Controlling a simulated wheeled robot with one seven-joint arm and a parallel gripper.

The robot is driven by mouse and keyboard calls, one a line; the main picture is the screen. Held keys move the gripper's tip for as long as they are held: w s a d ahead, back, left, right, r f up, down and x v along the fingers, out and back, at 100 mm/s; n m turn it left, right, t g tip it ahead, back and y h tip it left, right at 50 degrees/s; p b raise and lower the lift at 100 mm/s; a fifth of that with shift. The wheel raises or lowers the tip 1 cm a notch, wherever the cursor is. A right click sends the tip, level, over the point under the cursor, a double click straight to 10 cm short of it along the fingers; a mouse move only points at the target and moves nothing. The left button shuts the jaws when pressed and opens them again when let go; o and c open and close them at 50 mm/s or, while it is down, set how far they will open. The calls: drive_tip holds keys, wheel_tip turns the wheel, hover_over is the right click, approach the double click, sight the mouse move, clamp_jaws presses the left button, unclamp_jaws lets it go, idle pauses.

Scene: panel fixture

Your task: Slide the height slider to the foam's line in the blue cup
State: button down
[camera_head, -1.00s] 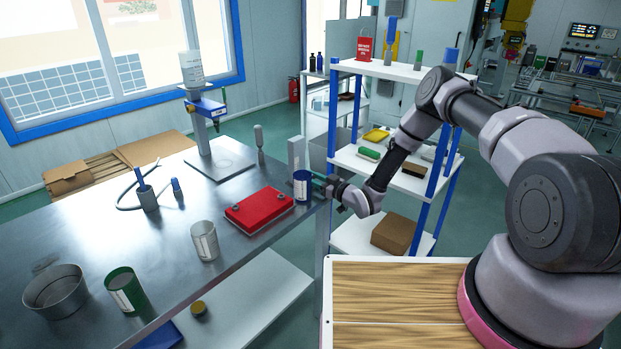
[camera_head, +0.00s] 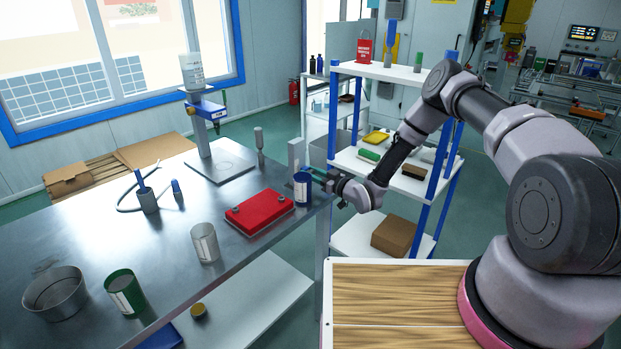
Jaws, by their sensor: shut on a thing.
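The blue cup (camera_head: 302,187) stands upright at the right end of the metal table, with a white label on its side. A grey upright post (camera_head: 296,153) stands just behind it. My gripper (camera_head: 316,174) reaches in from the right, its fingers level with the cup's upper part and close to its rim. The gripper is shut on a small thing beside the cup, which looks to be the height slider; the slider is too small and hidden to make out. The foam and its line inside the cup cannot be seen from here.
A red case (camera_head: 259,212) lies left of the cup. A white cup (camera_head: 204,242), a green cup (camera_head: 125,291) and a metal pot (camera_head: 55,293) stand along the table's front. A stand with a blue clamp (camera_head: 205,107) is at the back. A shelf rack (camera_head: 395,180) stands behind my arm.

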drive_tip(key=c, duration=0.5)
unclamp_jaws()
drive_tip(key=shift+d, duration=0.1)
drive_tip(key=v, duration=1)
drive_tip(key=shift+s+d, duration=0.2)
drive_tip(key=shift+s, duration=0.1)
drive_tip(key=shift+w, duration=0.1)
